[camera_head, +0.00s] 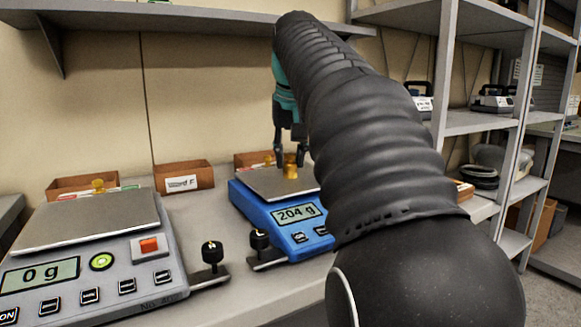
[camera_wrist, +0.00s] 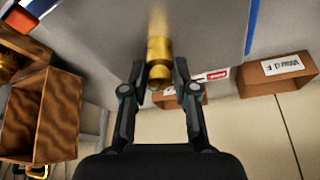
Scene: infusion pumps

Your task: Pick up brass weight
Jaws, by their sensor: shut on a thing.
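The brass weight (camera_head: 291,172) is a small golden cylinder with a narrower knob. It is at the pan of the blue scale (camera_head: 250,209), whose display reads 204 g. My gripper (camera_head: 291,160) reaches down from above with one finger on each side of the weight. In the wrist view, the weight (camera_wrist: 158,50) lies between the fingertips of my gripper (camera_wrist: 158,76), which is shut on its knob end. Whether its base touches the pan is hard to tell. My dark arm hides the blue scale's right side.
A grey scale (camera_head: 95,218) reading 0 g stands at the left. Open cardboard boxes line the wall: one at left (camera_head: 60,188), one with a white label (camera_head: 184,177), and one behind the blue scale. A shelf (camera_head: 180,18) hangs above. Metal racks (camera_head: 470,123) stand at right.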

